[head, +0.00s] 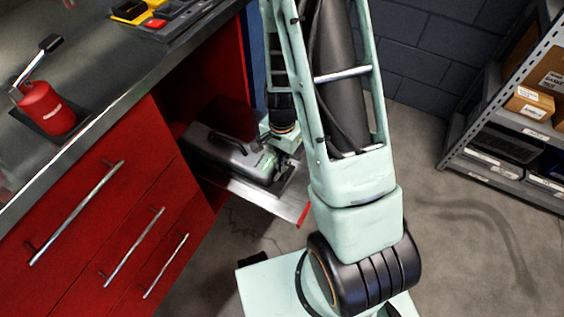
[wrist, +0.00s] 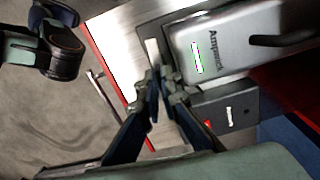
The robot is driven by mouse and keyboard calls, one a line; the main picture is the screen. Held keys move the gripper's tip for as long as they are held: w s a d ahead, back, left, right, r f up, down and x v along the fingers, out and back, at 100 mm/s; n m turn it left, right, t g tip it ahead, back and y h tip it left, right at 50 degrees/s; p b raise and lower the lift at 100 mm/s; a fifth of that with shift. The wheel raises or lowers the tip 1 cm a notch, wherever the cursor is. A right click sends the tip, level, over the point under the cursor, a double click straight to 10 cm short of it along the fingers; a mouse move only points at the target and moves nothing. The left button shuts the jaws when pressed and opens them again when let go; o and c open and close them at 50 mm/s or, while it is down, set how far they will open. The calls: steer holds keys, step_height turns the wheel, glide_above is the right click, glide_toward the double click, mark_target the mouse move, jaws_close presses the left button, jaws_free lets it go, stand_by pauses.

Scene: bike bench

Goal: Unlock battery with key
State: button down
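The battery (head: 225,150) is a dark grey case with a black handle, lying on a metal tray in the red bench's open bay. In the wrist view the battery (wrist: 215,50) shows lettering and a lit green strip. A dark box (wrist: 228,112) with a small white label and a round spot sits against its lower side. My gripper (wrist: 164,82) is at the battery's near-left corner, its fingertips close together. A small pale piece (wrist: 152,52) shows just beyond the tips; I cannot tell if it is held. No key is clearly seen. In the head view my arm hides the fingers.
The red bench (head: 110,215) has a dark top with a red canister (head: 46,108) and a tool tray (head: 165,22). A shelf with boxes (head: 530,103) stands at the right. The tray's red front edge (head: 304,214) juts out; floor lies beyond it.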

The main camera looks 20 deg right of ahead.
steer(key=shift+n, duration=0.3)
steer(key=c, duration=2.2)
jaws_free()
steer(key=shift+o, duration=0.2)
step_height(320, 180, up, 12)
steer(key=shift+r, duration=0.1)
